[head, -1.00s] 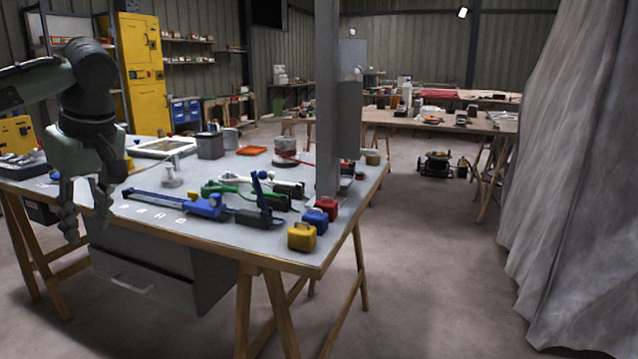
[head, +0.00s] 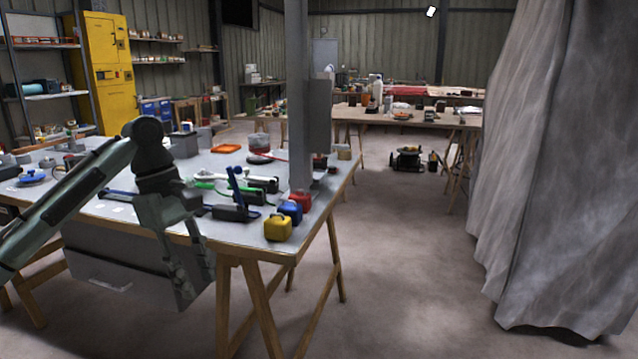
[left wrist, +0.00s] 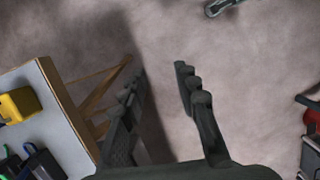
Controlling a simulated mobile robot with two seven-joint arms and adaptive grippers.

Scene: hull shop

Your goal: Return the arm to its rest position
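My left gripper (head: 193,285) hangs fingers down in front of the near edge of the workbench (head: 240,232) in the head view. In the left wrist view my left gripper (left wrist: 155,82) shows two fingers set apart, with bare floor between them, so it is open and empty. The bench corner lies to the left of the fingers there, apart from them. My right gripper is not recognisable in either view.
A yellow case (head: 278,228), a blue case (head: 290,211) and a red case (head: 301,200) stand at the bench corner by a grey post (head: 298,100). Grey sheeting (head: 560,180) hangs at right. The floor (head: 400,260) between is clear.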

